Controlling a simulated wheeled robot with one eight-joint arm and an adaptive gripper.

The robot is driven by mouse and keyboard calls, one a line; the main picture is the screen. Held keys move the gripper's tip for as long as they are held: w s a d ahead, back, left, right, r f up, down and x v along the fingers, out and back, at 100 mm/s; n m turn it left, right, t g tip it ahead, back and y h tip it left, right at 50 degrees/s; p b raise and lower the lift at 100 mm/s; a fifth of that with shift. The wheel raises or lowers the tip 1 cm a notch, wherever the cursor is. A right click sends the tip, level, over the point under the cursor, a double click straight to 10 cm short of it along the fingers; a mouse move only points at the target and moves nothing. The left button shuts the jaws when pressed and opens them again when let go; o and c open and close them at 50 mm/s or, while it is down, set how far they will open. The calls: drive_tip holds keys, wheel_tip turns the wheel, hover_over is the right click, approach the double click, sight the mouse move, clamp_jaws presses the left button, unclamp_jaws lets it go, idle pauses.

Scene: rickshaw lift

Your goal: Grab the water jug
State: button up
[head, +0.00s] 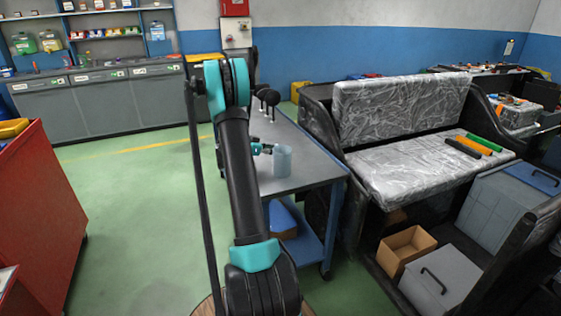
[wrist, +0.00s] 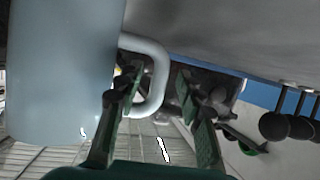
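The water jug (head: 282,162) is a pale blue-grey translucent vessel standing on the grey metal table (head: 318,172), near its right part. In the wrist view the jug (wrist: 62,75) fills the left side, with its handle (wrist: 152,48) pointing right. My gripper (head: 262,149) is at table height, just left of the jug in the head view. In the wrist view my gripper (wrist: 158,80) has its two dark fingers apart, with the handle's outer bar between them. The left finger overlaps the handle's opening. I cannot tell whether either finger touches the handle.
Dark round-topped objects (head: 268,98) stand on the table behind the jug; they also show at the right of the wrist view (wrist: 285,126). A foil-covered seat (head: 425,165) is close on the right. A red cabinet (head: 45,220) is at left. Green floor between is clear.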

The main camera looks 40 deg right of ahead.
sight(282, 150)
drive_tip(key=x, duration=0.3)
drive_tip(key=shift+s+d, duration=0.1)
drive_tip(key=shift+d, duration=0.1)
drive_tip(key=shift+c, duration=0.6)
clamp_jaws()
